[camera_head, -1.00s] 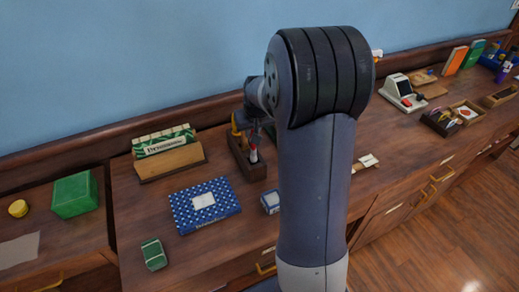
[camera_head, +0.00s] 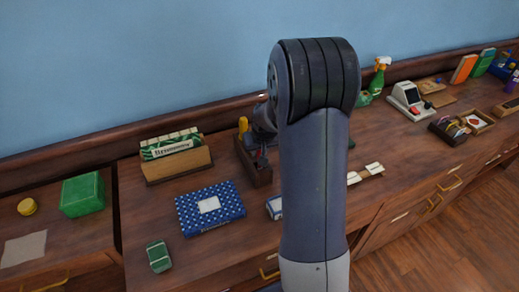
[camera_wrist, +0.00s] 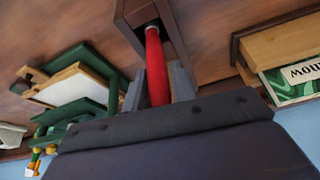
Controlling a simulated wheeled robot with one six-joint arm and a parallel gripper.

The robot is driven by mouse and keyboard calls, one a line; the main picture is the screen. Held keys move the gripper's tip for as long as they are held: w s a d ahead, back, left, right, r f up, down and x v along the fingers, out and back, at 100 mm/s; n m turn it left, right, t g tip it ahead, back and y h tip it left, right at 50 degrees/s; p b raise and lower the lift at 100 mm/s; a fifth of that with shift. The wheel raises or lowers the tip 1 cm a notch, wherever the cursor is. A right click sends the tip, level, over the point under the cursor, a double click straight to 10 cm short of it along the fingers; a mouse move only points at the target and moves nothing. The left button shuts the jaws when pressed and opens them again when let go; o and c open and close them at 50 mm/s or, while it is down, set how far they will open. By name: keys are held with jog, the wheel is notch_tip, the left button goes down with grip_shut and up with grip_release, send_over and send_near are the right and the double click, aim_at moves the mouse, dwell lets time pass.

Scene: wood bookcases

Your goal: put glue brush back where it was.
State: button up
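The glue brush (camera_wrist: 156,70), with a red handle, shows in the wrist view between my gripper's two grey fingers (camera_wrist: 158,88). The fingers are close on both sides of the handle and look shut on it. Its far end reaches into the opening of a dark wooden holder (camera_wrist: 128,12); whether it rests on the bottom is hidden. In the head view the holder (camera_head: 258,178) stands on the desk left of my arm, with a bit of red at its opening. My gripper is mostly hidden there behind my arm.
A wooden stand with a green-and-white box (camera_head: 172,148) is left of the holder. A blue dotted box (camera_head: 209,207) lies in front. A yellow item (camera_head: 243,124) is close behind the holder. A green spray bottle (camera_head: 379,75) stands at right.

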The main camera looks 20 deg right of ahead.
jog(key=shift+o, duration=1.2)
jog(key=shift+r, duration=0.1)
jog(key=shift+r+p, duration=0.2)
jog(key=shift+p, duration=0.1)
jog(key=b+v, duration=0.1)
jog(key=v, duration=1)
jog(key=shift+s+r, duration=0.15)
jog(key=shift+r, duration=0.25)
